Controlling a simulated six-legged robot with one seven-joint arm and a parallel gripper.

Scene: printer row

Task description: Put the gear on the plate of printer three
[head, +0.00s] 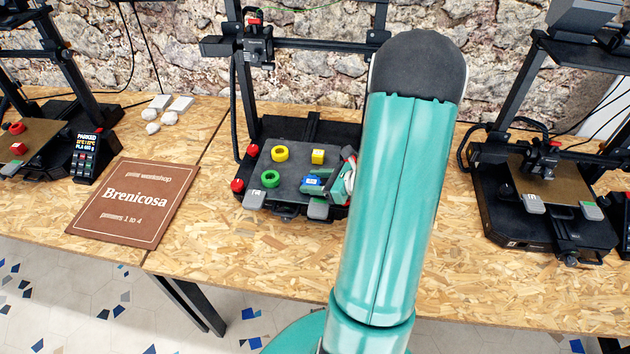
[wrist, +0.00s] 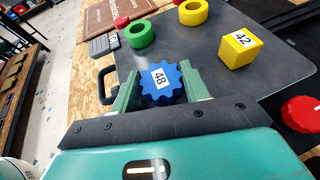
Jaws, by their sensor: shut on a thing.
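The blue gear (wrist: 161,82) with a white 48 label sits between the green fingers of my gripper (wrist: 161,86), which is shut on it. In the head view the gear (head: 312,187) shows at the grey plate (head: 290,155) of the middle printer, with my gripper (head: 324,186) at its right, partly hidden by my arm. I cannot tell whether the gear touches this plate. The right printer (head: 545,225) has a bare brown plate (head: 560,187). Its tag seems to carry a numeral (head: 534,204), too small to read surely.
The grey plate also holds a yellow ring (head: 280,153), a green ring (head: 270,179) and a yellow block (head: 318,156), labelled 42. The left printer's plate (head: 30,135) bears red items. A brown sign (head: 135,202) lies on the table. Bare table shows between the middle and right printers.

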